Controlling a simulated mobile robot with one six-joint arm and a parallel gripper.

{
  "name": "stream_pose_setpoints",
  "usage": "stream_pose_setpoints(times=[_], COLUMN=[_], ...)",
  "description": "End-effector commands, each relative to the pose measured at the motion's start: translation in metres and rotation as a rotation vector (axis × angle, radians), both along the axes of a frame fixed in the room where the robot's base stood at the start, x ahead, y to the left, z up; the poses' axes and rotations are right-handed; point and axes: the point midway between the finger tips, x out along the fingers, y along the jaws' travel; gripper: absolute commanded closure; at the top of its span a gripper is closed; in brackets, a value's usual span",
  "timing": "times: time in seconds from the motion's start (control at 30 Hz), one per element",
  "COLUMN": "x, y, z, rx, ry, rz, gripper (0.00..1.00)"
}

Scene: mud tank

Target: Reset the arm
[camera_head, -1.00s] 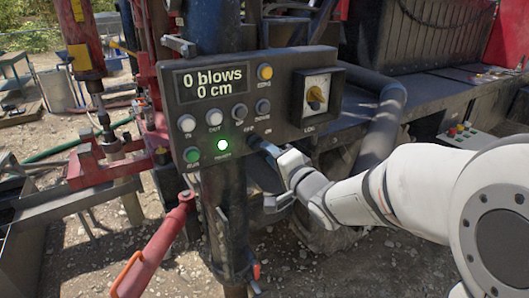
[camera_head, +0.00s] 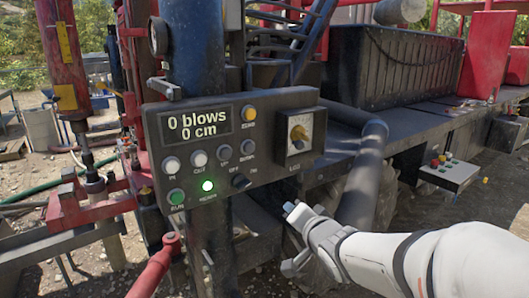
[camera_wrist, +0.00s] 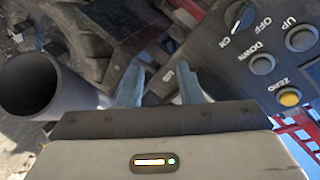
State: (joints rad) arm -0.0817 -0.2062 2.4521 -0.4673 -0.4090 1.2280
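My gripper (camera_head: 288,238) is in the lower middle of the head view, below and to the right of the control panel (camera_head: 290,165), apart from it. In the wrist view my gripper (camera_wrist: 160,88) has its two fingers apart, with nothing held between them. The black OFF/ON knob (camera_head: 240,181) is on the panel's lower edge, clear of the fingers; it also shows in the wrist view (camera_wrist: 238,17). The panel display (camera_head: 198,124) reads "0 blows 0 cm". A green-white light (camera_head: 207,185) glows below it.
A thick dark pipe (camera_head: 364,175) runs down just behind my gripper; its open end (camera_wrist: 28,83) seems to show at left in the wrist view. A red lever (camera_head: 155,268) stands at lower left. A dark deck edge and a small button box (camera_head: 449,172) are at right.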

Motion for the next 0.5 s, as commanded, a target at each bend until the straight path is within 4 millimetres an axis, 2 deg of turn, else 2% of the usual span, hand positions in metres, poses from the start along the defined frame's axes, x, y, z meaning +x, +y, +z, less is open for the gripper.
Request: stream_pose_setpoints(times=[0.1, 0.2, 0.33, 0.5], x=[-0.023, -0.050, -0.096, -0.159], y=[-0.035, -0.057, -0.076, -0.082], z=[-0.017, -0.034, -0.054, -0.071], rx=[-0.212, -0.371, -0.537, -0.669], ry=[0.126, 0.265, 0.461, 0.684], rz=[-0.067, -0.074, -0.012, 0.165], gripper=[0.67, 0.67, 0.67, 0.67])
